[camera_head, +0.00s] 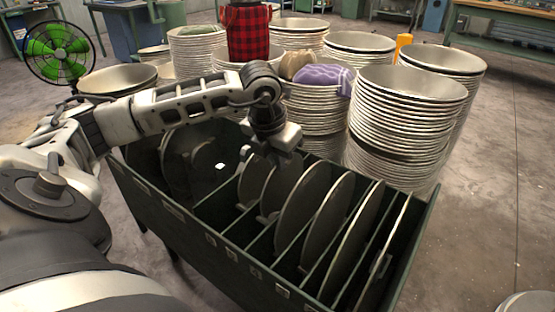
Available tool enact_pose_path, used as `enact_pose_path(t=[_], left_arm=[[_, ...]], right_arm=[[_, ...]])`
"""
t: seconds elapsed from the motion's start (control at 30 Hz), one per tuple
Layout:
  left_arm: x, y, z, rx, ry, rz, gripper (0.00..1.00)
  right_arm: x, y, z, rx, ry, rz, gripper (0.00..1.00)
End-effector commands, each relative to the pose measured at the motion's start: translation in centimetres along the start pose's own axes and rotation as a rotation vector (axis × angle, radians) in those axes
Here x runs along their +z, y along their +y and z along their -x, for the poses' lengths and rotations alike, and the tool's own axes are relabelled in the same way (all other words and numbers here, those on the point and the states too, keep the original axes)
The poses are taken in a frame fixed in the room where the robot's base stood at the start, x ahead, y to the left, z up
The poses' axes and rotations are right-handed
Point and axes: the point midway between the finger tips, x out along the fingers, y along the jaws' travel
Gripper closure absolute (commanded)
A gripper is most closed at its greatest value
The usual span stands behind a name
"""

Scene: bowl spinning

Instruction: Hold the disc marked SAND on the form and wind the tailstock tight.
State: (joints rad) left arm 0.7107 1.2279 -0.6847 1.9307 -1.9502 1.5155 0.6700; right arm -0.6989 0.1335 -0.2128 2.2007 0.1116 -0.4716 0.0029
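A dark green slotted rack (240,262) holds several round metal discs standing on edge, such as one in the middle (300,205) and one farther right (355,240). The small labels on the rack's front are too small to read, and I cannot make out the word SAND. My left gripper (281,160) points down over the rack's back edge, close above the discs in the middle slots. Its fingertips are small and dark here, so I cannot tell whether they are open or touch a disc. My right gripper, the form and the tailstock are not in view.
Tall stacks of metal bowls (402,125) stand close behind the rack. A purple cloth (322,78) and a red checked item (248,35) lie on stacks. A green fan (58,52) stands at left. Bare floor (480,200) is free at right.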

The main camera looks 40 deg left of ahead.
Motion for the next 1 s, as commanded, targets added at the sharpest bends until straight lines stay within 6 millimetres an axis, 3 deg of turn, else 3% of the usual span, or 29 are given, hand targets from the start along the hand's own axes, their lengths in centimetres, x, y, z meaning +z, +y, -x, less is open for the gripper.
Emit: enact_pose_path(t=[1.0], left_arm=[[0.6,0.0,2.2,-0.001,-0.002,0.0,1.0]], right_arm=[[-1.3,-0.2,0.7,0.0,0.002,0.0,0.55]])
